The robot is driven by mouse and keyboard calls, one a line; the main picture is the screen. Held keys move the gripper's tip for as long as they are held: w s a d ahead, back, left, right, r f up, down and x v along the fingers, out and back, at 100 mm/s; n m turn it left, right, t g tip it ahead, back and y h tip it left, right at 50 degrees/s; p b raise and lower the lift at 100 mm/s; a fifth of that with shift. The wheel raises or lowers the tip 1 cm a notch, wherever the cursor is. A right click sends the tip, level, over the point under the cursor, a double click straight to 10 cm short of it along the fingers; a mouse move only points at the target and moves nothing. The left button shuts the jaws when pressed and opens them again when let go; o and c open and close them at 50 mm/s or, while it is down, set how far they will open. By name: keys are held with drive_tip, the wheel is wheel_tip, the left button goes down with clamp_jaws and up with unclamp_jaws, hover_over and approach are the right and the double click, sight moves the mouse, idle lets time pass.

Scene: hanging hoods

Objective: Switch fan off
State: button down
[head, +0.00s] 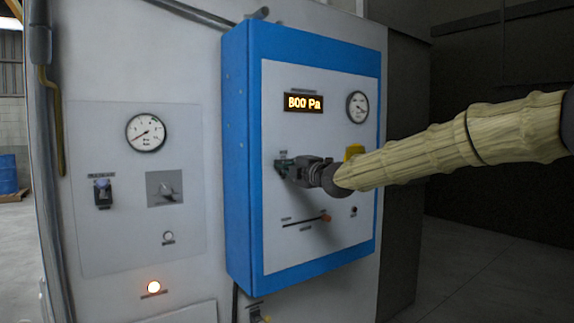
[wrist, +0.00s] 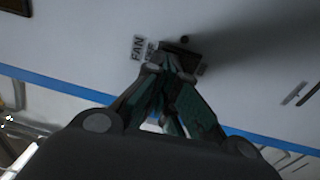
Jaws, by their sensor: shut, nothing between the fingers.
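The blue-framed control box (head: 238,190) has a white face with a lit display (head: 303,103) reading "800 Pa". My gripper (head: 281,168) is at the left part of that face, its fingers shut with nothing between them. In the wrist view, the fingertips (wrist: 168,70) are at a small dark switch plate (wrist: 188,59) beside a "FAN" label (wrist: 137,47). The fingertips cover part of the plate, and I cannot tell whether they touch it. The switch's setting is hidden. In the head view the gripper hides the switch.
A round gauge (head: 358,107), a slider with an orange knob (head: 326,218) and a partly hidden yellow part (head: 354,151) are on the same face. The grey panel at left holds another gauge (head: 146,132), a black switch (head: 103,193), a rotary handle (head: 165,188) and a lit lamp (head: 154,287).

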drive_tip(key=r+b+v, duration=0.2)
drive_tip(key=b+v, duration=0.1)
drive_tip(key=v, duration=1)
drive_tip(key=shift+s+d+r, duration=0.25)
drive_tip(key=shift+s+d, duration=0.1)
